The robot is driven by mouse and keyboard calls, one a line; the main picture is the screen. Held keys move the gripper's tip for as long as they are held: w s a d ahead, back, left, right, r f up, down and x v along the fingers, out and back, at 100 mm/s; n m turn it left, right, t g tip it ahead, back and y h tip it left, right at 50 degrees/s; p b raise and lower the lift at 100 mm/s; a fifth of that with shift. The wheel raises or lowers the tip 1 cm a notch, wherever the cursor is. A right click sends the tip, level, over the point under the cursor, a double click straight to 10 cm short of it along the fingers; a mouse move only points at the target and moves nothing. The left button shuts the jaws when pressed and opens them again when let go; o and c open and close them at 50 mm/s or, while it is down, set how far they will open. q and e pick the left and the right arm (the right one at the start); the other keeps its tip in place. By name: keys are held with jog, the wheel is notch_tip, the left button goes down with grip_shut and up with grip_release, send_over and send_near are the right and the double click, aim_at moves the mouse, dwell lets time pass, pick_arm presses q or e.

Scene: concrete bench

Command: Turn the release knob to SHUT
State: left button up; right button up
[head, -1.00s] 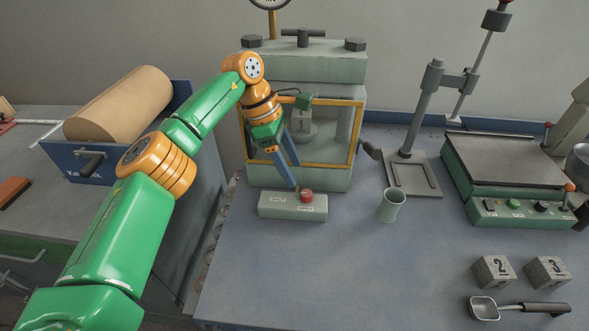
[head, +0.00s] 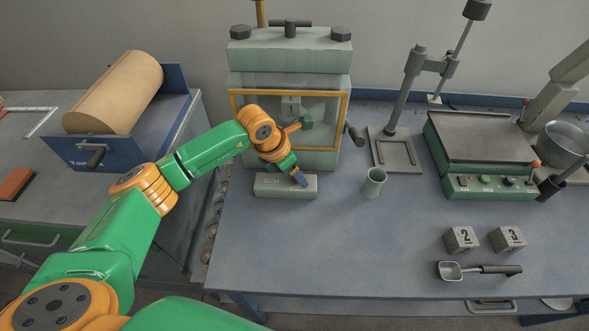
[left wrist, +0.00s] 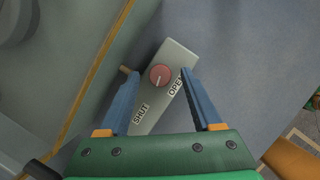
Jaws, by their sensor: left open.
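The release knob (left wrist: 159,75) is red and round, on a pale grey-green box labelled SHUT and OPEN. A light pointer mark on it runs toward the bottom of the left wrist view; I cannot tell exactly which label it meets. The box (head: 270,187) stands on the bench in front of the press; there the knob is hidden behind my gripper. My left gripper (head: 302,180) is over the box. In the left wrist view its blue fingers are open, one on each side of the knob, with gaps visible. My right gripper is not in view.
The press (head: 290,62) with a yellow-framed window stands just behind the box. A green cup (head: 373,183) is to the right. Numbered blocks (head: 462,239) and a scoop (head: 451,271) lie further right. The bench front is clear.

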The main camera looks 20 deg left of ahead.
pick_arm(q)
grip_shut()
jog(key=m+b, duration=0.2)
jog(key=b, duration=0.1)
jog(key=shift+w+a+f+h, duration=0.15)
jog(key=shift+f+h, duration=0.15)
jog(key=shift+h, duration=0.1)
jog(key=shift+r+m+g+b, duration=0.15)
jog(key=shift+m+g+b, duration=0.15)
jog(key=shift+m+g, duration=0.1)
jog(key=shift+r, duration=0.2)
grip_release()
jog(key=b+v, duration=0.1)
jog(key=v, duration=0.6)
